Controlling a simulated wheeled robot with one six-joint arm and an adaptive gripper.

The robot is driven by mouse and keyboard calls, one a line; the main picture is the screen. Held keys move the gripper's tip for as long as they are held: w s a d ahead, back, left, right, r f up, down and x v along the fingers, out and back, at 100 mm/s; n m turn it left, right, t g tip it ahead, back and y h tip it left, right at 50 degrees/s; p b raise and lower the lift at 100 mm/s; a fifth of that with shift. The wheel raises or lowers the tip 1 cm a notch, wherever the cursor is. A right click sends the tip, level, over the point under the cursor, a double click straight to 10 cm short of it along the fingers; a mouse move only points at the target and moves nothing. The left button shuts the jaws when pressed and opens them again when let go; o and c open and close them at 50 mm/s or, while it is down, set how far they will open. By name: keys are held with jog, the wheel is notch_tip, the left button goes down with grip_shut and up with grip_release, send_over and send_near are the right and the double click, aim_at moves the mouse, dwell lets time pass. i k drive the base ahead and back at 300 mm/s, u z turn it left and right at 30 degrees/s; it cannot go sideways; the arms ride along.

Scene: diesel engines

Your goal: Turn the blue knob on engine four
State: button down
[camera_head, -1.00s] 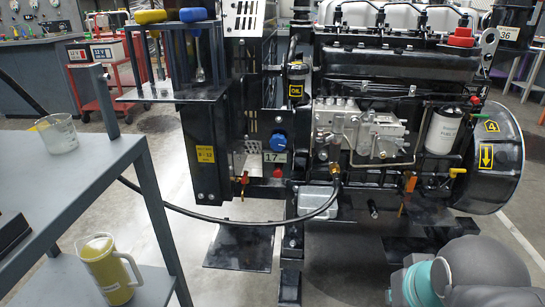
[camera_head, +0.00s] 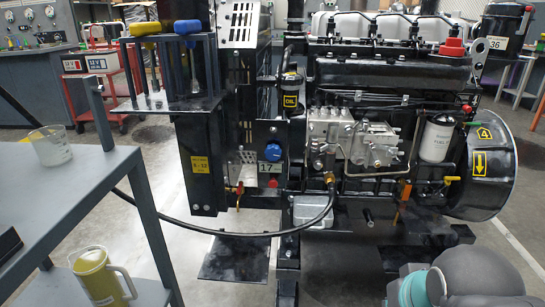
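The blue knob (camera_head: 273,152) sits on the upright black panel at the left end of the engine, just above a plate marked 17. The black engine (camera_head: 385,70) fills the right half of the head view. A yellow sticker with a 4 (camera_head: 483,133) is on its round housing at the right. Part of my grey arm with a teal ring shows at the bottom right, well apart from the knob. My gripper's fingers are not in view, so whether they are open or shut does not show.
A grey shelf unit (camera_head: 65,205) stands at the near left, holding a glass beaker (camera_head: 52,148) and a yellow jug (camera_head: 103,278). A black hose (camera_head: 230,234) loops below the knob. A red cart (camera_head: 95,100) stands behind. Some bare floor shows between shelf and engine.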

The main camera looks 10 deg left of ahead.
aim_at(272, 152)
jog(key=u, duration=1)
jog(key=k, duration=0.3)
jog(key=z, duration=0.35)
